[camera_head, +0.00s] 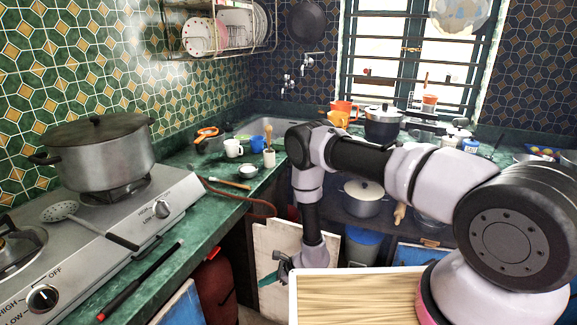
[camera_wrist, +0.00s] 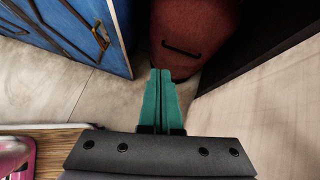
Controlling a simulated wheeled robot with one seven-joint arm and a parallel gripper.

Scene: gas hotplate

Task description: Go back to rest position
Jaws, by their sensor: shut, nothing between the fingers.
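My gripper (camera_wrist: 161,72) shows in the wrist view with its two green fingers side by side and closed, nothing between them. It points toward the floor, below counter level, with a red gas cylinder (camera_wrist: 195,35) beyond the fingertips. In the head view my gripper (camera_head: 262,283) hangs low at the end of the bent arm, in front of the lower cabinets. The gas hotplate (camera_head: 178,188) stands on the green counter at the left, apart from the gripper. A lidded pot (camera_head: 98,160) sits on its rear burner.
A skimmer (camera_head: 85,222) lies across the hotplate, and a lighter (camera_head: 135,285) lies on the counter edge. A blue cabinet door (camera_wrist: 75,35) is left of the gripper, and a dark panel (camera_wrist: 255,40) is right. Bare floor (camera_wrist: 110,95) shows between them.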

